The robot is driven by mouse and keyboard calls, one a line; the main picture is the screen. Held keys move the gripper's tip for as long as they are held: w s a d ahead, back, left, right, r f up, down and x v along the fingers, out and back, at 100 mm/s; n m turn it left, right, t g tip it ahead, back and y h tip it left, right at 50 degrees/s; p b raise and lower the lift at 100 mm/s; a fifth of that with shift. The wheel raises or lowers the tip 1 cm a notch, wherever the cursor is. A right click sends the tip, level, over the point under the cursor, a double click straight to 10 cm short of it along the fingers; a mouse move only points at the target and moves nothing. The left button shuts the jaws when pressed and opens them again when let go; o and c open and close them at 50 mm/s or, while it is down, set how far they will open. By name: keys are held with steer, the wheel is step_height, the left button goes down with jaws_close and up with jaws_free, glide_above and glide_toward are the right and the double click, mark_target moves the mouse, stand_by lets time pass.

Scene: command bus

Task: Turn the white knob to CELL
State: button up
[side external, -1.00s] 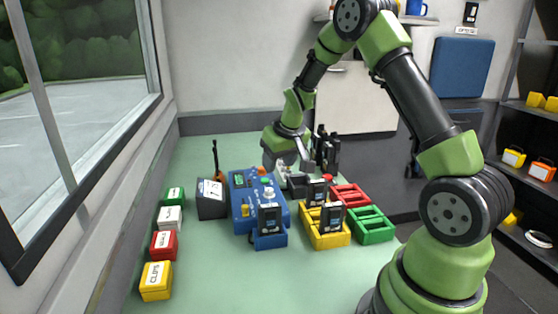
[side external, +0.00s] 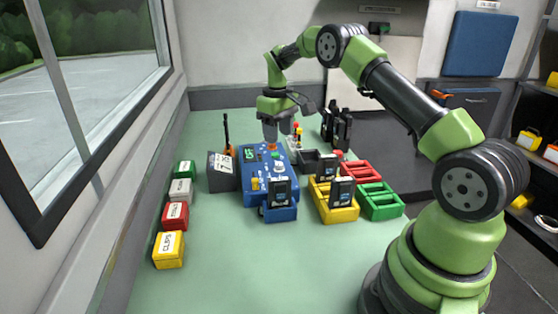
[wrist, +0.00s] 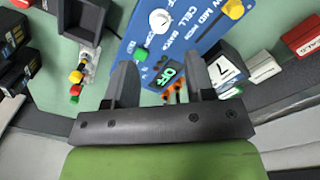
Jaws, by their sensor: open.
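The blue control box (side external: 251,163) stands mid-bench. A green button (wrist: 141,54), a yellow knob (wrist: 234,9) and a lit display reading OFF (wrist: 170,74) are on the same panel. My gripper (side external: 270,139) is open and empty, pointing down above the far end of the box. In the wrist view its fingers (wrist: 157,63) are apart, away from the white knob.
A grey box marked 7 (side external: 221,171) stands left of the control box. A black radio (side external: 280,192) stands at its front. Yellow (side external: 338,213), green (side external: 380,205) and red racks are to the right. Small labelled boxes line the left edge. The front bench is clear.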

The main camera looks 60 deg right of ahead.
mark_target(279, 163)
step_height(279, 163, down, 9)
steer(key=shift+d+r, duration=0.1)
steer(key=shift+r, duration=0.1)
jaws_close()
